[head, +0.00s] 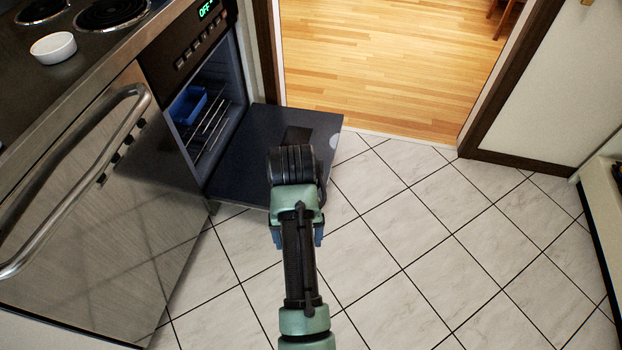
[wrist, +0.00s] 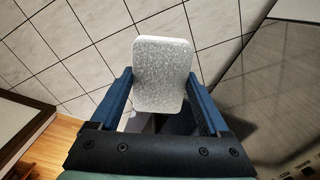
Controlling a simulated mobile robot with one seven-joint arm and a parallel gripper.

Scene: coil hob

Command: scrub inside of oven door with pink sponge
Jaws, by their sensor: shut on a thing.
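The oven door (head: 240,152) hangs open and low in the head view, its dark inner face turned up. My gripper (wrist: 161,88) has blue fingers on both sides of a pale grey-white, rounded block (wrist: 162,62), shut on it. The block looks like a sponge, but no pink shows on the visible face. In the head view my gripper (head: 297,236) is over the floor at the door's near right edge, and the block is hidden there. I cannot tell whether it touches the door.
The oven cavity holds a wire rack (head: 208,128) and a blue dish (head: 188,104). A steel appliance with a curved bar handle (head: 70,180) stands left of the oven. A white bowl (head: 53,48) sits on the counter by the coils. Tiled floor (head: 430,240) at right is clear.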

